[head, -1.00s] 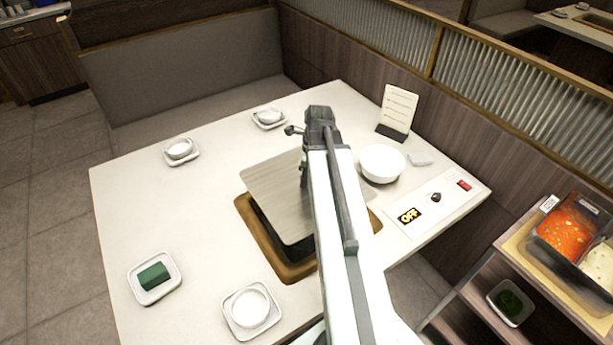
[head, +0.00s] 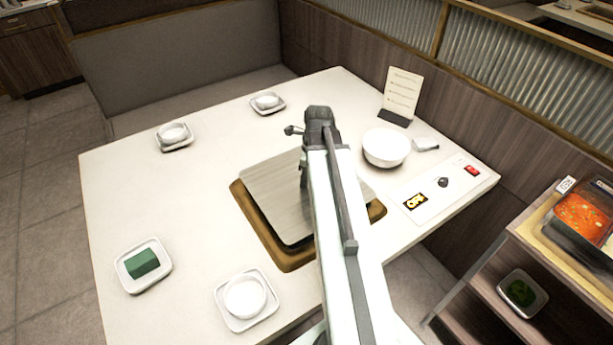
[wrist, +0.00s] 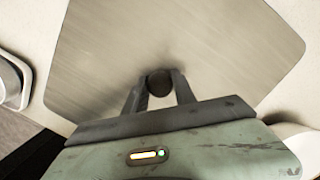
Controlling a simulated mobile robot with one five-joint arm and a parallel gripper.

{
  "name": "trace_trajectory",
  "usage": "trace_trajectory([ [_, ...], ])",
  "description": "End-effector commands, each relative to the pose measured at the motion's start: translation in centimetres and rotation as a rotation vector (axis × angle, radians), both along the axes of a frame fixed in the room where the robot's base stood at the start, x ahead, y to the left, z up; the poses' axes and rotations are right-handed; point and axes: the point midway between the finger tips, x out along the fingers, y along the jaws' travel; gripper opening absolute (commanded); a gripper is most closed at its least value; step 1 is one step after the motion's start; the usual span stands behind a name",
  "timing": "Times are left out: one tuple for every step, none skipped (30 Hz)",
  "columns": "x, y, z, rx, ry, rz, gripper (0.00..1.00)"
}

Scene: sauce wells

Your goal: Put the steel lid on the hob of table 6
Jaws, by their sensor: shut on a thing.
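The steel lid (head: 268,195) is a flat square brushed-metal plate. It lies over the wood-rimmed hob (head: 258,233) of the white table, with a dark strip between its front-left edge and the rim. I cannot tell whether it rests on the hob or hangs just above it. In the wrist view the lid (wrist: 215,50) fills most of the picture. My gripper (wrist: 159,88) is shut on its round dark knob (wrist: 159,82). In the head view my arm hides the lid's right part and much of the hob's right side.
Around the hob stand a white bowl (head: 386,147), a menu stand (head: 402,95), several small white dishes, a dish with a green block (head: 143,263) and a control panel (head: 440,186) reading OFF. A shelf cart (head: 540,255) with food tubs stands at the right.

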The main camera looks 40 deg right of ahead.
Motion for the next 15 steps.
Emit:
trace_trajectory([
  [0.0,0.0,-0.9,0.0,0.0,0.0,0.0],
  [0.0,0.0,-1.2,0.0,0.0,0.0,0.0],
  [0.0,0.0,-1.5,0.0,0.0,0.0,0.0],
  [0.0,0.0,-1.8,0.0,0.0,0.0,0.0],
  [0.0,0.0,-2.0,0.0,0.0,0.0,0.0],
  [0.0,0.0,-2.4,0.0,0.0,0.0,0.0],
  [0.0,0.0,-2.6,0.0,0.0,0.0,0.0],
  [0.0,0.0,-2.9,0.0,0.0,0.001,0.0],
  [0.0,0.0,-3.3,0.0,0.0,0.001,0.0],
  [0.0,0.0,-3.5,0.0,0.0,0.001,0.0],
  [0.0,0.0,-3.7,0.0,0.0,0.001,0.0],
  [0.0,0.0,-4.0,0.0,0.0,0.001,0.0],
  [0.0,0.0,-4.2,0.0,0.0,0.001,0.0],
  [0.0,0.0,-4.3,0.0,0.0,0.001,0.0],
  [0.0,0.0,-4.4,0.0,0.0,0.001,0.0],
])
